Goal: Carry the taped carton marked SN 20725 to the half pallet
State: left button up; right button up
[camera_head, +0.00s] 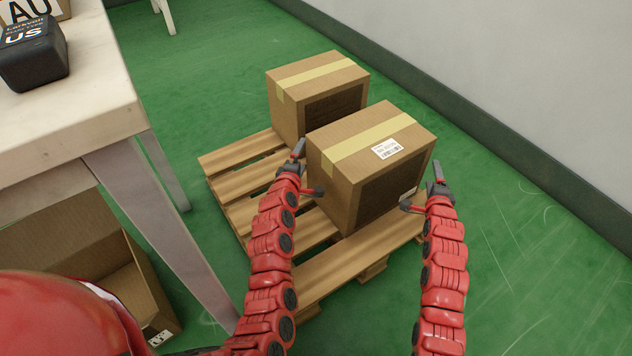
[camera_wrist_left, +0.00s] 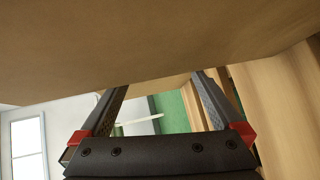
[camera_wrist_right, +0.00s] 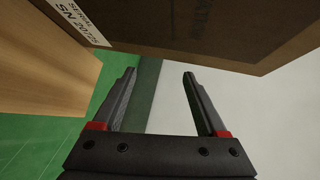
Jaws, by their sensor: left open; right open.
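The taped carton (camera_head: 372,160) is at the front of the wooden half pallet (camera_head: 352,262), with yellow tape and a white label on top. Its side label reads SN 20725 in the right wrist view (camera_wrist_right: 80,22). My left gripper (camera_head: 306,170) is open at the carton's left side. My right gripper (camera_head: 421,189) is open at its right side. In the left wrist view the carton wall fills the top, above my open fingers (camera_wrist_left: 160,105). In the right wrist view my open fingers (camera_wrist_right: 160,95) are empty below the carton. Whether either gripper touches it cannot be told.
A second taped carton (camera_head: 318,91) stands behind on the pallet. A pale table (camera_head: 75,105) with boxes is at the left, an open carton (camera_head: 85,255) beneath it. A wall (camera_head: 520,80) runs along the right. Green floor (camera_head: 190,60) is clear behind the pallet.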

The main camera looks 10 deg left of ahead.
pick_arm(q)
jog(key=shift+a, duration=0.1)
pick_arm(e)
jog(key=o, duration=0.4)
pick_arm(q)
jog(key=shift+r, duration=0.1)
pick_arm(e)
jog(key=shift+f, duration=0.1)
pick_arm(q)
notch_tip(320, 180, up, 10)
pick_arm(e)
notch_tip(320, 180, up, 10)
dwell(0.3)
jog(key=shift+d, duration=0.1)
